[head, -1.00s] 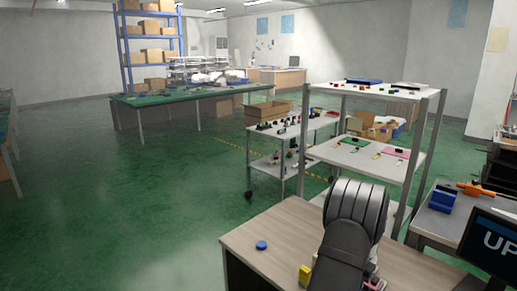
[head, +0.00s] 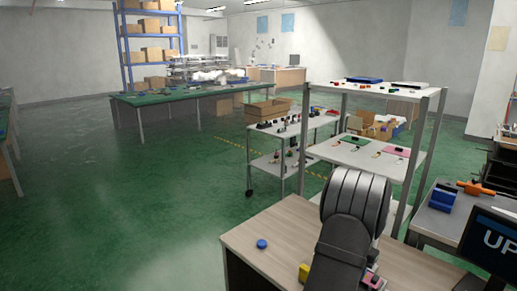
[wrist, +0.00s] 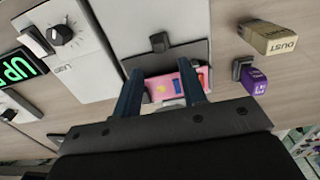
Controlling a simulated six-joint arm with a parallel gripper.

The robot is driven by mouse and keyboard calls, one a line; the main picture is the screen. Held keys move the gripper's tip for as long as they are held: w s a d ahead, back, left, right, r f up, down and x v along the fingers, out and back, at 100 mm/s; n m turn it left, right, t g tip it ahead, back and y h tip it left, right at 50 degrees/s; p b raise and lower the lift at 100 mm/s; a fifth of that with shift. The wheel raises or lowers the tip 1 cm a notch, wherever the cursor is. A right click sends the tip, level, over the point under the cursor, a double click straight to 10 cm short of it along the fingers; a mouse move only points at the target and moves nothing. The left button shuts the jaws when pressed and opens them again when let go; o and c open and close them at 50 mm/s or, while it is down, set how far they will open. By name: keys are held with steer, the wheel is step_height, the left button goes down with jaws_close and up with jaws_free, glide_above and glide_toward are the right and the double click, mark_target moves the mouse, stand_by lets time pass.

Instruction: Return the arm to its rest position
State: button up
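My gripper (wrist: 160,70) shows in the wrist view as two dark blue fingers, spread apart with nothing clearly held between them. A pink box (wrist: 160,88) with small coloured marks lies beyond and between the fingers; I cannot tell the gap to it. A grey fixture plate with a black lever or knob (wrist: 160,42) is just past the fingertips. In the head view my own arm (head: 355,215) rises over the wooden desk (head: 265,222) and hides my gripper and the fixtures.
A white panel with a dial (wrist: 62,36) and a green UP display (wrist: 18,68) are on the left. A tan DUST box (wrist: 268,38) and a purple box (wrist: 254,80) lie right. A blue disc (head: 262,244) and yellow block (head: 304,272) sit on the desk. A shelf rack (head: 372,92) stands behind.

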step_height(320, 180, up, 11)
step_height(320, 180, down, 18)
steer(key=shift+f, duration=0.1)
steer(key=shift+s+a+r, duration=0.15)
steer(key=shift+s+a, duration=0.4)
steer(key=shift+s+a+r, duration=0.15)
steer(key=shift+s+a, duration=0.4)
step_height(320, 180, up, 18)
steer(key=f, duration=0.1)
steer(key=a+n, duration=0.1)
steer(key=n, duration=0.2)
steer(key=w+a+n+g+h, duration=0.1)
steer(key=n, duration=0.3)
steer(key=w+a+n+g, duration=0.1)
steer(key=n, duration=0.2)
steer(key=shift+w+a+f+h, duration=0.2)
steer(key=shift+f+h, duration=0.1)
steer(key=shift+f, duration=0.1)
